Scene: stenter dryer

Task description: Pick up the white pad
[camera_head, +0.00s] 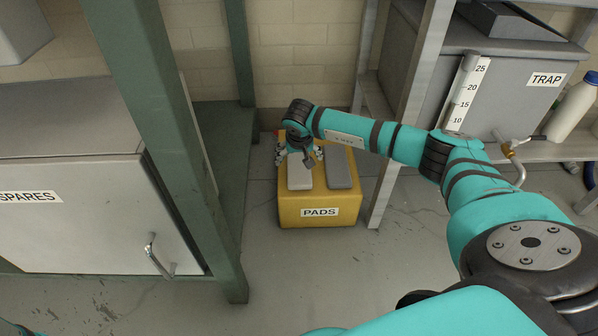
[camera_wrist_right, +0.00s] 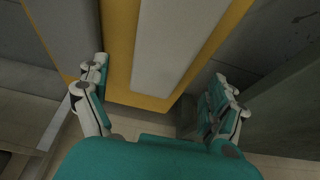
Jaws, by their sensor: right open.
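The white pad (camera_head: 300,178) lies flat on top of the yellow box (camera_head: 320,213) labelled PADS, on the left side of the top. A dark grey pad (camera_head: 339,172) lies beside it on the right. My right gripper (camera_head: 300,155) is over the far part of the white pad and hides that part. In the right wrist view the white pad (camera_wrist_right: 180,42) runs between the two spread fingers of the right gripper (camera_wrist_right: 160,75), with nothing held. I cannot tell the exact height of the fingers above the pad. My left gripper is not in view.
A green frame post (camera_head: 170,130) and the SPARES cabinet (camera_head: 80,215) stand left of the box. A grey shelf post (camera_head: 405,115) stands close on the right, with the TRAP unit (camera_head: 510,90) and a white bottle (camera_head: 570,108) beyond. Floor in front of the box is clear.

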